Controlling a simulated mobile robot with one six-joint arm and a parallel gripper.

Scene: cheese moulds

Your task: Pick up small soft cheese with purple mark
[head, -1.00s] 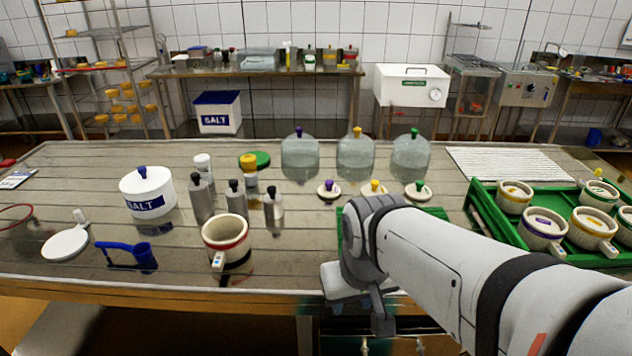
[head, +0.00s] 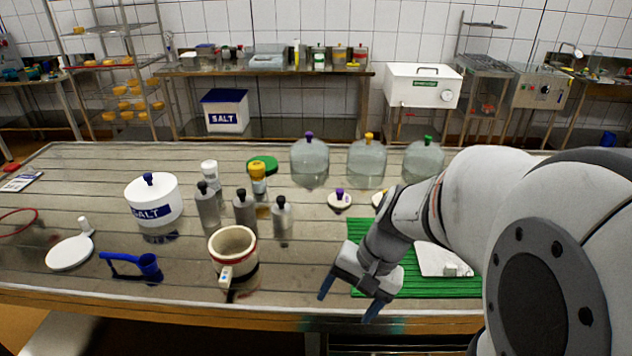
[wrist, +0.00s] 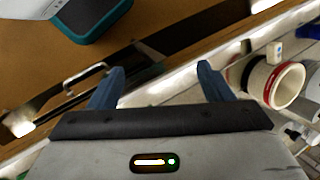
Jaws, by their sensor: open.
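My gripper (head: 348,298) is open and empty, its two blue fingers pointing down near the table's front edge, left of the green mat (head: 367,232). In the wrist view the fingers (wrist: 160,72) are spread apart with nothing between them. I cannot make out a small soft cheese with a purple mark for certain. A small white disc with a purple knob (head: 339,203) lies behind my gripper. A clear dome with a purple knob (head: 309,160) stands farther back. My arm hides the right side of the table.
A cream cup with a red band (head: 232,252) stands left of my gripper; it also shows in the wrist view (wrist: 270,85). Grey bottles (head: 245,212) and a salt pot (head: 153,202) stand farther left. A white board (head: 438,256) lies on the green mat.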

